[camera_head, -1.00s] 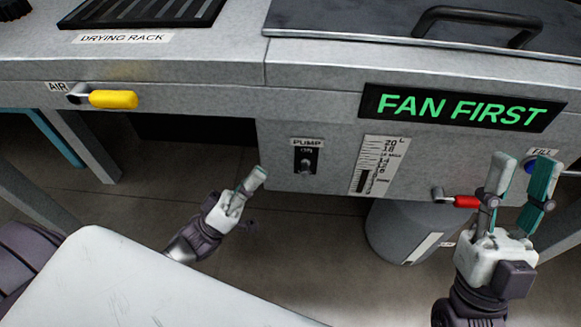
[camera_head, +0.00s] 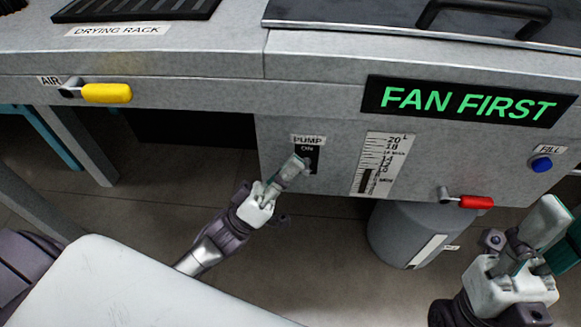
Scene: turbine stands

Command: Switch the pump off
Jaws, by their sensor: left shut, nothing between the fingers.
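The pump switch panel (camera_head: 315,156) is a small dark plate on the grey front, under a PUMP label (camera_head: 308,140). The word ON shows at its top. My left gripper (camera_head: 297,166) is shut and empty, with its fingertips in front of the panel. The fingertips hide the toggle, so its position does not show, and I cannot tell whether they touch it. My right gripper (camera_head: 558,238) is open and empty at the lower right, away from the switch.
A lit FAN FIRST sign (camera_head: 466,101) is above a level gauge (camera_head: 383,164). A yellow AIR handle (camera_head: 106,93) is at left, a red handle (camera_head: 475,202) and blue FILL button (camera_head: 542,164) at right. A grey cylinder (camera_head: 395,235) stands below the front.

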